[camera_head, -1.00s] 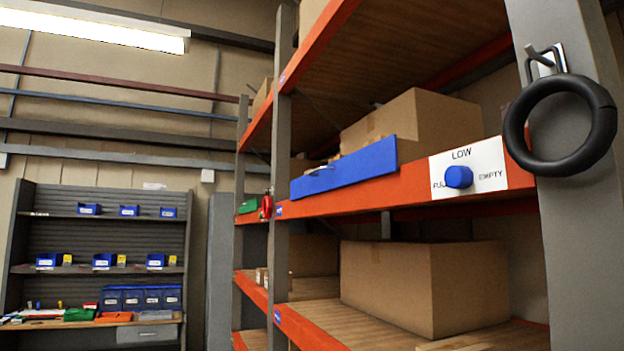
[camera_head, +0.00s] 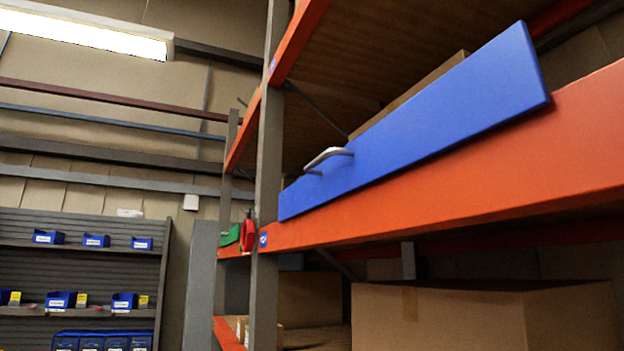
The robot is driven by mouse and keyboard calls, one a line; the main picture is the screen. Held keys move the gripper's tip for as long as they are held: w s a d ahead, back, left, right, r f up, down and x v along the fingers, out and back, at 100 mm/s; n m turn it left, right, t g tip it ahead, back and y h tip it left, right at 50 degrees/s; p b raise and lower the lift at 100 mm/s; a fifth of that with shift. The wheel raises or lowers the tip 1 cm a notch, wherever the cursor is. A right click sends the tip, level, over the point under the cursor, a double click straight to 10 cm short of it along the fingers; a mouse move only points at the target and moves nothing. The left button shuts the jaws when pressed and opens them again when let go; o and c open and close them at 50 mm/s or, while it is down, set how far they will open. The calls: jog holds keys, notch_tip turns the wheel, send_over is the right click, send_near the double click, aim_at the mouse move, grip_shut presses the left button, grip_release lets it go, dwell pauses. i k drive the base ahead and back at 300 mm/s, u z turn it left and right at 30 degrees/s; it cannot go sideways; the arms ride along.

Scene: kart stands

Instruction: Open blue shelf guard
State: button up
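The blue shelf guard (camera_head: 430,122) is a long flat panel standing upright along the front edge of the orange shelf beam (camera_head: 450,190). A small silver handle (camera_head: 328,157) sticks out near its left end. The guard looks shut, and its right end is close to the camera at the upper right. My gripper is not in view, so I cannot see its fingers or anything in them.
A grey rack post (camera_head: 267,130) stands left of the guard. A green panel (camera_head: 230,236) and a red object (camera_head: 248,232) are beyond it. A cardboard box (camera_head: 450,315) sits on the lower shelf. A bin rack (camera_head: 85,260) stands at the far left.

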aim_at(502, 83)
jog(key=z, duration=0.5)
jog(key=i, duration=0.15)
jog(key=u, duration=2.4)
jog(key=i, duration=0.75)
jog(key=z, duration=2.35)
